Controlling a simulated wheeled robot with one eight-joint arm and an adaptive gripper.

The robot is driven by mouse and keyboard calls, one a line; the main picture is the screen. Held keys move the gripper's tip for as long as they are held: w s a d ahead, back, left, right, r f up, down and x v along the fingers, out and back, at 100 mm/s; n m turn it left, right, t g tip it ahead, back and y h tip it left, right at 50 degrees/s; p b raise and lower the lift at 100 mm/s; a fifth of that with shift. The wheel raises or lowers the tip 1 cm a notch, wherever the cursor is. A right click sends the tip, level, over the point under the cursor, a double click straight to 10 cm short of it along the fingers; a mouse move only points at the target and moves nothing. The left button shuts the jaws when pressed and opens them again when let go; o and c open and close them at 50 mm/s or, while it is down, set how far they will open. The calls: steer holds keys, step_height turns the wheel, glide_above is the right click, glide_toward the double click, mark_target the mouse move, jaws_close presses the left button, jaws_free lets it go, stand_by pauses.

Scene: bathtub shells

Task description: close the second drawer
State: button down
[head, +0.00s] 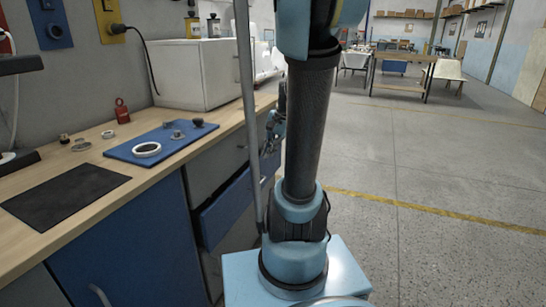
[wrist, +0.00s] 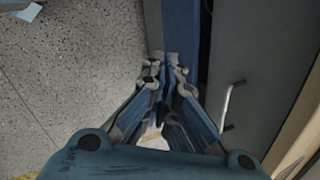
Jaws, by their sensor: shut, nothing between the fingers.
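The blue second drawer (head: 226,208) sits below a grey drawer front in the bench cabinet and stands out a little from the fronts around it. In the wrist view the blue drawer (wrist: 181,28) shows as a narrow upright strip ahead of the fingers. My gripper (head: 272,124) is by the cabinet, partly hidden by my arm. In the wrist view my gripper (wrist: 166,74) is shut and empty, its fingertips at the blue strip. I cannot tell whether they touch it.
A grey drawer front with a metal handle (wrist: 232,104) is right of the fingers. The wooden worktop (head: 150,184) carries a blue mat (head: 160,142), a black mat (head: 66,194) and a white box (head: 200,74). Open concrete floor (head: 430,200) lies to the right.

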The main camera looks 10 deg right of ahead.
steer(key=w+d+f+m+t+y, duration=0.1)
steer(key=w+d+f+m, duration=0.2)
steer(key=w+d+m, duration=0.4)
steer(key=w+d+f+m+t+y, duration=0.1)
steer(key=w+d+f+m+y, duration=0.15)
steer(key=w+d, duration=0.4)
steer(key=w+d+f+m+t, duration=0.1)
steer(key=w+d+f+m, duration=0.35)
steer(key=w, duration=0.45)
steer(key=w+a+f, duration=0.6)
steer(key=w+a, duration=0.1)
steer(key=a, duration=0.2)
steer(key=shift+a+f, duration=0.2)
steer(key=shift+f, duration=0.15)
